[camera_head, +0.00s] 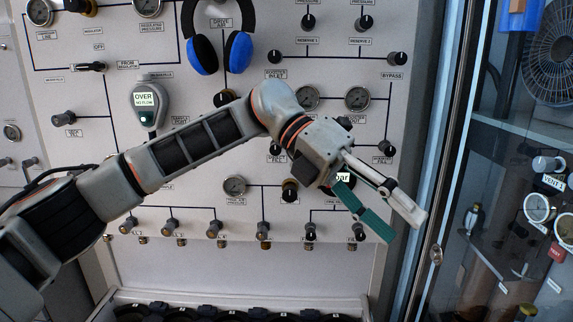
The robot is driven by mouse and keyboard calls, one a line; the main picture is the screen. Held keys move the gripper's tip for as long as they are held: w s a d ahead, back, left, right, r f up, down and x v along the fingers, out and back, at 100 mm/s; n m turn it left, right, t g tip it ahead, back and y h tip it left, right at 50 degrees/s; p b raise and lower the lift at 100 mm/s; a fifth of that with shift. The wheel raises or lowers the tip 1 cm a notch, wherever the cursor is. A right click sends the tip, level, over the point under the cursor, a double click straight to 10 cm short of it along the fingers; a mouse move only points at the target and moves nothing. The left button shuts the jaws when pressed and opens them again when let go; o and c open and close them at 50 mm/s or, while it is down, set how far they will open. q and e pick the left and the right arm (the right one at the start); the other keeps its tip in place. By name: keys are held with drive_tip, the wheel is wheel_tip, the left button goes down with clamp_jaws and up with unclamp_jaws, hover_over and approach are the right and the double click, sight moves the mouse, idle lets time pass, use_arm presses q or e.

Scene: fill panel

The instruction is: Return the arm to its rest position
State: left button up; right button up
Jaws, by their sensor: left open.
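My left arm comes in from the left and reaches across the front of the fill panel (330,265). My left gripper (403,226) is at the arm's end, right of the panel's middle and pointing down to the right. One finger is green and one is white; they stand apart with nothing seen between them. It covers part of a display whose text ends in "bar" and some of the panel's lower right fittings. I cannot tell whether it touches the panel. My right gripper is not in view.
Knobs, gauges and valves cover the panel. Blue-padded headphones (204,54) hang at the top. A grey handheld meter (147,100) reads "OVER". A row of dark cylinders (180,314) stands below. A glass-fronted cabinet (490,150) with a fan (552,60) is at the right.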

use_arm(q)
drive_tip(key=w+a+f+n+t+h, duration=0.55)
drive_tip(key=f+n+t, duration=0.45)
drive_tip(key=n, duration=0.5)
drive_tip(key=w+a+f+n+t+h, duration=0.45)
drive_tip(key=w+f+n+t, duration=0.3)
drive_tip(key=n+t, duration=0.5)
drive_tip(key=s+a+f+n+y, duration=0.1)
drive_tip(key=a+f+n+y, duration=0.3)
drive_tip(key=f, duration=0.3)
drive_tip(key=s+a+f+n+t+y, duration=0.1)
drive_tip(key=a+f+n+y, duration=0.25)
drive_tip(key=f, duration=0.25)
drive_tip(key=s+a+f+n+y, duration=0.1)
drive_tip(key=a+f+n+y, duration=0.3)
drive_tip(key=f, duration=0.3)
drive_tip(key=s+a+f+n+g+y, duration=0.2)
drive_tip(key=s+a+f+g+y, duration=0.1)
drive_tip(key=s+a+f, duration=0.4)
drive_tip(key=s+a+f+n+g+y, duration=0.3)
drive_tip(key=s+a+f, duration=0.5)
drive_tip(key=s+f, duration=0.5)
wheel_tip(320, 180, down, 3)
drive_tip(key=shift+s+a+r+n, duration=0.1)
drive_tip(key=shift+s+a+n, duration=0.2)
drive_tip(key=shift+s, duration=0.1)
drive_tip(key=shift+g, duration=0.25)
